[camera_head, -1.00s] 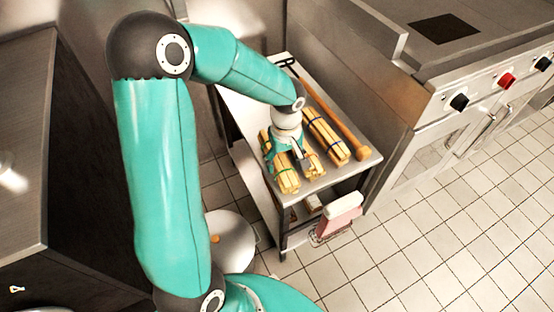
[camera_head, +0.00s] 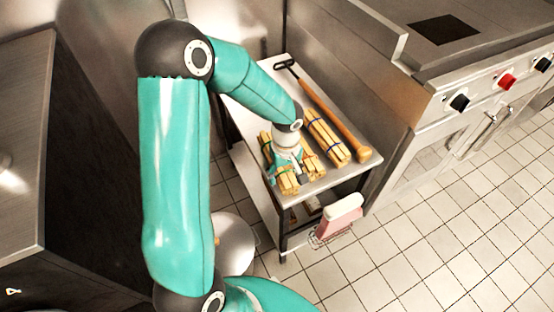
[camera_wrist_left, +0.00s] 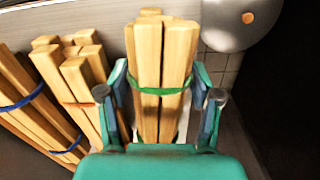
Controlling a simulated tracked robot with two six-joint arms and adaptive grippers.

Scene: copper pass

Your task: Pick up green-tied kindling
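The green-tied kindling bundle (camera_head: 287,184) lies at the left of the metal cart's top. In the left wrist view this bundle (camera_wrist_left: 163,55) stands between the fingers, its green band level with them. My left gripper (camera_head: 284,166) is down over it, with one finger on each side. In the wrist view the left gripper (camera_wrist_left: 163,98) looks open around the bundle, with the fingers very close to its sides; contact is not clear. The gripper hides part of the bundle in the head view. My right gripper is not in view.
An orange-tied bundle (camera_wrist_left: 84,85) lies close beside the left finger. A blue-tied bundle (camera_head: 327,139) lies farther right. A wooden-handled tool (camera_head: 335,122) lies along the right of the cart top (camera_head: 318,188). A stove (camera_head: 440,120) stands right of the cart.

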